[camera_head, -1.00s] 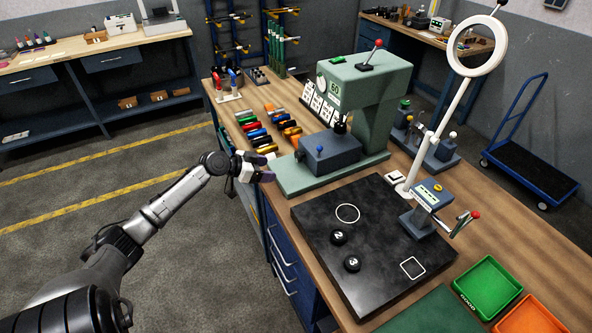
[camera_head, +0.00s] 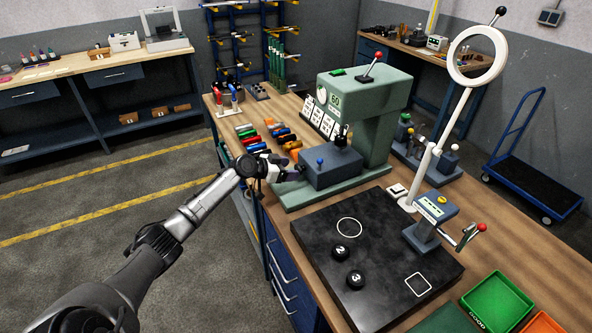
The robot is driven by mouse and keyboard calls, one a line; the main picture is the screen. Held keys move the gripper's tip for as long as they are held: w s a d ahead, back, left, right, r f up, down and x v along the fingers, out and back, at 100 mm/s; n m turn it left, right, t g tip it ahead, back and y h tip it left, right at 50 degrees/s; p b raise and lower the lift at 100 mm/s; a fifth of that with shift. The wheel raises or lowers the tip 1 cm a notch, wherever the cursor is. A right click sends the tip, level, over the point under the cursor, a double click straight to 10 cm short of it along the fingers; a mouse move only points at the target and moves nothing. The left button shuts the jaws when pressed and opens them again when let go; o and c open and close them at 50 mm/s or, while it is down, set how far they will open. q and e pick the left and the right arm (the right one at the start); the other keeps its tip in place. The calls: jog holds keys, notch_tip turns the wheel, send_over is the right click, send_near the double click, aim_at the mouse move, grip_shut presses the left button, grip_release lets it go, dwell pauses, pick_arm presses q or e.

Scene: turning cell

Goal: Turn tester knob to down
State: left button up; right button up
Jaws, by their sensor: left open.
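The tester looks to be the green bench machine (camera_head: 362,120) on the wooden bench, with a small display reading and white cards on its front. A pale round dial or knob (camera_head: 321,88) is on its upper left face; its setting is too small to read. A lever with a red ball (camera_head: 376,58) stands on top. A blue-grey block (camera_head: 334,170) with a small blue ball (camera_head: 320,161) sits on the tester's base. My left gripper (camera_head: 297,173) is open and empty at the block's left side, below the dial; I cannot tell whether it touches the block. My right gripper is out of view.
Colored-handled tools (camera_head: 262,138) lie left of the tester. In front is a black plate (camera_head: 316,255) with two numbered black pucks. A ring lamp (camera_head: 478,55) and a small blue device (camera_head: 436,208) stand right. A green tray (camera_head: 497,302) is at front right.

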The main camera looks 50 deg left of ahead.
aim_at(301, 169)
pick_arm(q)
jog(key=shift+x, duration=1.55)
jog(key=shift+w, duration=0.15)
jog(key=shift+c, duration=0.3)
